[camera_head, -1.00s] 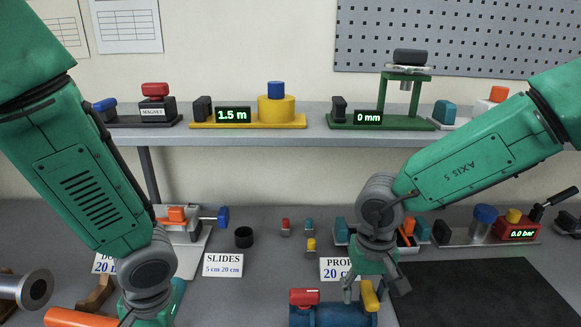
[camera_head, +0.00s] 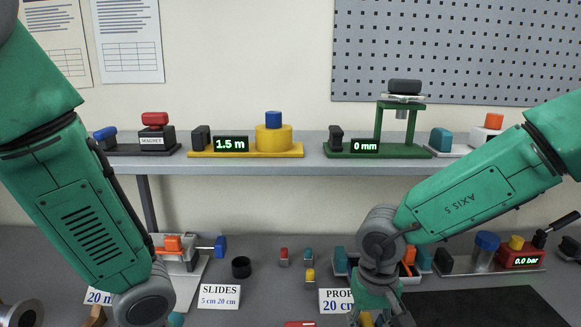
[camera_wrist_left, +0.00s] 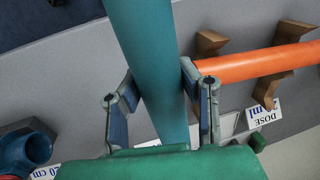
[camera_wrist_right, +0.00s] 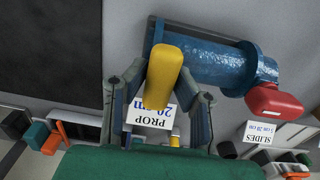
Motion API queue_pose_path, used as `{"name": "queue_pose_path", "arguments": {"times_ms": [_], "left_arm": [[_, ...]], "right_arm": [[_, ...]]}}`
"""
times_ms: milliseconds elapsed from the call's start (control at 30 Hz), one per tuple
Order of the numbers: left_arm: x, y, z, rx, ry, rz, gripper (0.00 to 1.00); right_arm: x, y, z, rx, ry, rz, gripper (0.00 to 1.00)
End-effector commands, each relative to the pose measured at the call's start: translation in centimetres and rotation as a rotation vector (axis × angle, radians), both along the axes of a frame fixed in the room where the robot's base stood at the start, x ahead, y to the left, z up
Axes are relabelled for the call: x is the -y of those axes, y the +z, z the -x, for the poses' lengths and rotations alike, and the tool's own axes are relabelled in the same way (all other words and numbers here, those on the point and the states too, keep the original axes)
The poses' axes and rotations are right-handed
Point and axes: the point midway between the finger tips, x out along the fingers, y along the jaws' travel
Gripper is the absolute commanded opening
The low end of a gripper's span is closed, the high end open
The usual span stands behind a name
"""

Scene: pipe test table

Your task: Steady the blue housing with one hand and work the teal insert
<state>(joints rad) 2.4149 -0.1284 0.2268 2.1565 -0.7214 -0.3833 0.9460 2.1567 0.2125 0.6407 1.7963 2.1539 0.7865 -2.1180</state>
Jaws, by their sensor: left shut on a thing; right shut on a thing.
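The teal insert (camera_wrist_left: 148,55) is a long smooth tube. In the left wrist view it runs between the fingers of my left gripper (camera_wrist_left: 160,95), which is shut on it. My right gripper (camera_wrist_right: 160,105) is shut on the yellow handle. The blue housing's open end (camera_wrist_left: 38,148) shows at the lower left of the left wrist view, apart from the insert's visible part. In the head view the housing and both gripper tips are mostly below the frame.
An orange tube (camera_wrist_left: 260,63) rests on brown wooden supports (camera_wrist_left: 210,43) beside the insert. A dark mat (camera_head: 480,305) lies at the right. A shelf (camera_head: 320,160) with devices spans the back.

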Motion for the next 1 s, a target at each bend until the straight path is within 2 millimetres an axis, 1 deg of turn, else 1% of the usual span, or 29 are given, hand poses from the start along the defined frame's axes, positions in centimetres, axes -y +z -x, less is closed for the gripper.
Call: {"name": "queue_pose_path", "arguments": {"times_ms": [233,267,300,333,667,767,867,967,1000], "left_arm": [[-0.1,0.0,0.0,0.0,0.0,0.001,0.0],[-0.1,0.0,0.0,0.0,0.0,0.001,0.26],[-0.1,0.0,0.0,0.0,0.0,0.001,0.12],[-0.1,0.0,0.0,0.0,0.0,0.001,0.01],[-0.1,0.0,0.0,0.0,-0.001,0.002,0.0],[0.0,0.0,-0.4,0.001,-0.03,0.002,0.0],[0.3,-0.1,-1.6,0.004,-0.131,0.004,0.0],[0.8,-0.2,-3.7,0.007,-0.313,0.008,0.0],[1.0,-0.2,-4.7,0.007,-0.398,0.009,0.0]], "right_arm": [[-0.1,0.0,0.0,0.0,0.0,0.002,0.0],[-0.1,0.0,0.0,0.0,0.0,0.002,0.0],[-0.1,0.0,0.0,0.0,0.0,0.002,0.0],[-0.1,0.0,0.0,0.0,0.0,0.002,0.0],[-0.1,0.0,0.0,0.0,0.0,0.002,0.0],[-0.1,0.0,0.0,0.0,0.0,0.002,0.0],[-0.1,0.0,0.0,0.0,0.0,0.002,0.0],[-0.1,0.0,0.0,0.0,0.0,0.002,0.0],[-0.1,0.0,0.0,0.0,0.0,0.002,0.0]]}}
